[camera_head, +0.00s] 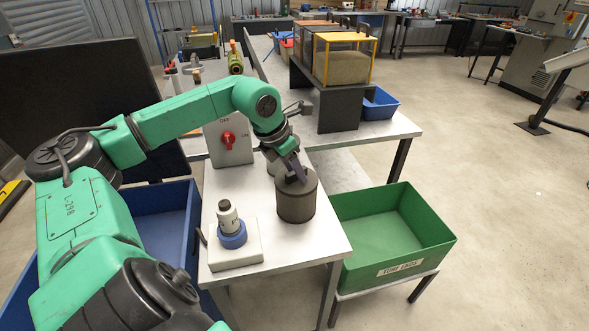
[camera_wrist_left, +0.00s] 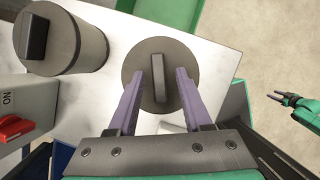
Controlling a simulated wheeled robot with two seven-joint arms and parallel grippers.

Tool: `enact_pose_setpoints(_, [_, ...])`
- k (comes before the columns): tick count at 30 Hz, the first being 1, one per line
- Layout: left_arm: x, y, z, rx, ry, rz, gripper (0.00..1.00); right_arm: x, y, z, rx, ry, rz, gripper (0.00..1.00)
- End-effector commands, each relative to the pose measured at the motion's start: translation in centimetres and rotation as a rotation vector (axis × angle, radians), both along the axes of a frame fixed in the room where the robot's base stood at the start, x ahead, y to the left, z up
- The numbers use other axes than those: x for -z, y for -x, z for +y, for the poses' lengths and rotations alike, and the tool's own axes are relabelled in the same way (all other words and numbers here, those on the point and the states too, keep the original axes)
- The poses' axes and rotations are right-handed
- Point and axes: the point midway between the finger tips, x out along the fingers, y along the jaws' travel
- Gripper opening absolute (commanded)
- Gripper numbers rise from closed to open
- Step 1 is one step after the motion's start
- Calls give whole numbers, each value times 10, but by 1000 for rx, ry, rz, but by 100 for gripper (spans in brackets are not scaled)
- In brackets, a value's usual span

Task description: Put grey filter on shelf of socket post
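A dark grey cylinder (camera_head: 296,206) with a bar-shaped handle on its top stands on the table, and I take it for the grey filter. In the left wrist view its handle (camera_wrist_left: 159,78) stands between the purple fingers of my left gripper (camera_wrist_left: 160,76), with a gap visible on each side. In the head view this gripper (camera_head: 293,172) is just above the cylinder's top. A second grey cylinder with a handle (camera_wrist_left: 67,42) stands beside it, mostly hidden by my arm in the head view. My right gripper (camera_wrist_left: 278,96) is open and empty. I cannot identify the socket post's shelf.
A white base (camera_head: 238,256) with a blue ring and pale upright piece stands at the near left. A switch box (camera_head: 228,148) with a red knob is behind. A green bin (camera_head: 440,242) is right of the table, and a blue bin (camera_head: 190,203) is left.

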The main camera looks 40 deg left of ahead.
Motion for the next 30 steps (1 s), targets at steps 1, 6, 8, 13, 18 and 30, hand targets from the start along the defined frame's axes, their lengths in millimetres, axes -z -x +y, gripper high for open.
enact_pose_setpoints(1, [-2,0,0,0,0,0,50,-1,0,-1,-1,1,1,50])
enact_pose_setpoints(6, [-14,6,4,-2,-8,-2,50,14,1,-3,-2,4,1,50])
enact_pose_setpoints(8, [-25,12,4,-4,-9,-4,50,23,1,-3,-2,4,2,50])
enact_pose_setpoints(13, [-76,30,8,-4,-3,-5,50,26,1,-3,-2,4,2,50])
enact_pose_setpoints(18, [-106,42,10,-2,-1,-1,50,25,1,-3,-2,4,2,50])
enact_pose_setpoints(30, [-113,45,10,0,0,0,50,25,1,-3,-1,4,2,50])
